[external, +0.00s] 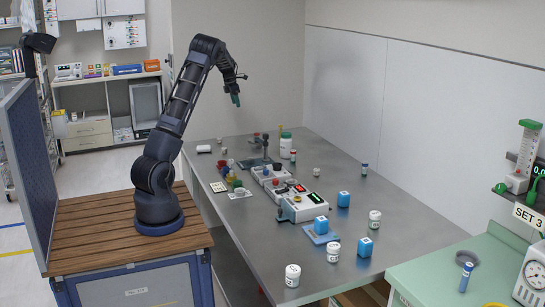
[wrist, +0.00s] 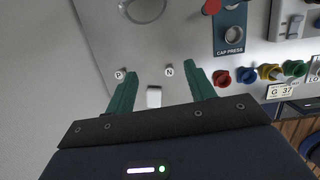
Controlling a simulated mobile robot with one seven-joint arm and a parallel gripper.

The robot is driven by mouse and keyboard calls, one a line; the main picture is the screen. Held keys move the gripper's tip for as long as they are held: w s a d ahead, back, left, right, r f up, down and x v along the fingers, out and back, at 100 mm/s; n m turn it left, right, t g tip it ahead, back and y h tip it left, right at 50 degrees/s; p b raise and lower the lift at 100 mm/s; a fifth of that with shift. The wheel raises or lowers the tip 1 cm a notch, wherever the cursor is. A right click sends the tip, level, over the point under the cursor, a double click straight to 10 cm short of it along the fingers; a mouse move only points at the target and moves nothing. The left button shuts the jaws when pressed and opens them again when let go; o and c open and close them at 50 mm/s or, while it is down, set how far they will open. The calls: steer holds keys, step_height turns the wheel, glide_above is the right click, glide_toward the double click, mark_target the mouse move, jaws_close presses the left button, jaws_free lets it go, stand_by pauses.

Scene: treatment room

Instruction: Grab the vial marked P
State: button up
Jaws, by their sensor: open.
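In the wrist view, a small round white top marked P (wrist: 118,74) shows beside the tip of the left finger; its body is hidden from above. A similar white top marked N (wrist: 168,71) lies between the fingertips, nearer the right finger. My gripper (wrist: 160,76) is open, with green fingers spread and nothing held. In the external view my gripper (external: 236,98) hangs high above the far part of the metal table (external: 400,215). The letters are too small to read there, so I cannot tell which item is P.
A small white block (wrist: 153,97) shows between my fingers. White devices (external: 300,208), blue boxes (external: 343,199) and white jars (external: 375,219) stand on the table. Its right side has free room.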

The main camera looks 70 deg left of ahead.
mark_target(219, 138)
steer(key=s+a+f+n+g, duration=0.1)
steer(key=s+a+f+n, duration=0.25)
steer(key=a+f, duration=0.5)
steer(key=s+a+f+n, duration=0.3)
steer(key=a+f+n, duration=0.2)
steer(key=a+f, duration=0.3)
steer(key=shift+m+y, duration=0.25)
steer(key=shift+y, duration=0.15)
steer(key=shift+w+a+f, duration=0.2)
steer(key=shift+a+f, duration=0.15)
steer(key=shift+f, duration=1.2)
steer(key=shift+w+a+f, duration=0.15)
steer(key=shift+a+f, duration=0.2)
steer(key=shift+f, duration=1.15)
steer(key=shift+w+a+f, duration=0.2)
steer(key=shift+a+f, duration=0.15)
steer(key=shift+f, duration=1.2)
steer(key=c, duration=1)
steer(key=shift+c, duration=0.2)
steer(key=shift+r, duration=0.1)
